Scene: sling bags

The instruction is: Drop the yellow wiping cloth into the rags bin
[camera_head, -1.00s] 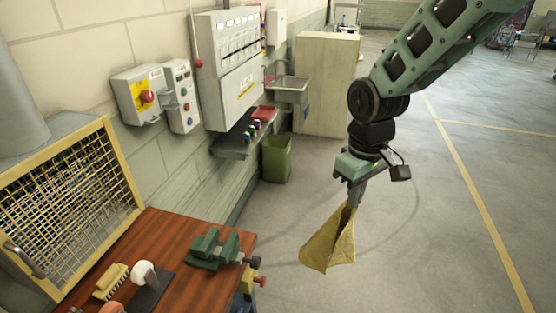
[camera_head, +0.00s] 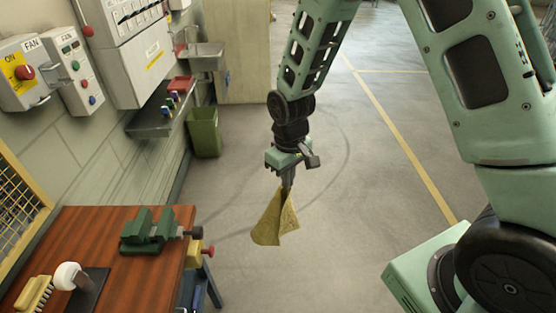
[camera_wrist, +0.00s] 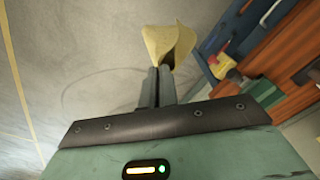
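The yellow wiping cloth (camera_head: 272,219) hangs folded from my gripper (camera_head: 287,182), in the air over the grey floor. My gripper is shut on its upper end. In the wrist view the cloth (camera_wrist: 168,44) shows beyond the tips of my gripper (camera_wrist: 159,74), whose fingers are close together. A green open-topped bin (camera_head: 204,133) stands on the floor by the wall, left of and beyond the cloth. I cannot read any label on it, and its inside is mostly hidden.
A wooden workbench (camera_head: 98,235) with a green vise (camera_head: 148,232) stands at the lower left, left of the cloth. A wall shelf (camera_head: 150,122) and a sink (camera_head: 207,55) are near the bin. The floor right of the bin is clear.

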